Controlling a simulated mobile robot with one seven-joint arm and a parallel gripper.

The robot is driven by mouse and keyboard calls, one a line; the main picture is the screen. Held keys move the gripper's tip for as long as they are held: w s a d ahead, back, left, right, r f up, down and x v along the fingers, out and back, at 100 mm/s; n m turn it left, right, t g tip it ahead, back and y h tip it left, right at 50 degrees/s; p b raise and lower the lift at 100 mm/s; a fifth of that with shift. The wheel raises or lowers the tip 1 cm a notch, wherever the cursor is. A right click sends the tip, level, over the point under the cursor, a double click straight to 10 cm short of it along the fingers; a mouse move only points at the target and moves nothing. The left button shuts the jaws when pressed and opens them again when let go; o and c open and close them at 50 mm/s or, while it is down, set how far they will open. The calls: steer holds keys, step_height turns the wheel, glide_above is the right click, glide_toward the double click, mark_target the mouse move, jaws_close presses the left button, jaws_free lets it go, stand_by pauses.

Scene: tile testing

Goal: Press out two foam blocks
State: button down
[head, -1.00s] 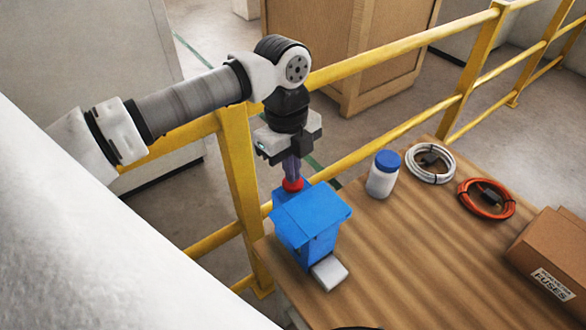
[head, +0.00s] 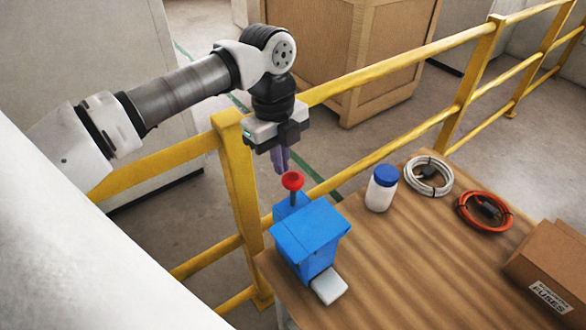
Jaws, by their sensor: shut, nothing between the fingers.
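A blue press box (head: 308,232) stands near the left end of the wooden table. Its red knob (head: 292,181) sits raised on a dark stem at the back of the box. A light grey foam block (head: 329,286) lies at the foot of the box, at its front right. Only one block is in view. My gripper (head: 281,170) points down just above and slightly left of the red knob. Its fingers are shut with nothing between them, and they look apart from the knob.
A white jar with a blue lid (head: 382,188), a white cable coil (head: 428,176) and an orange cable coil (head: 485,211) stand along the table's back. A cardboard fuse box (head: 550,268) is at right. A yellow railing (head: 237,185) runs behind. The table's middle (head: 420,270) is clear.

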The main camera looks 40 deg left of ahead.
step_height(320, 180, up, 11)
steer(key=a+p, duration=0.1)
steer(key=p, duration=0.4)
steer(key=shift+w+f, duration=0.1)
stand_by(1.0)
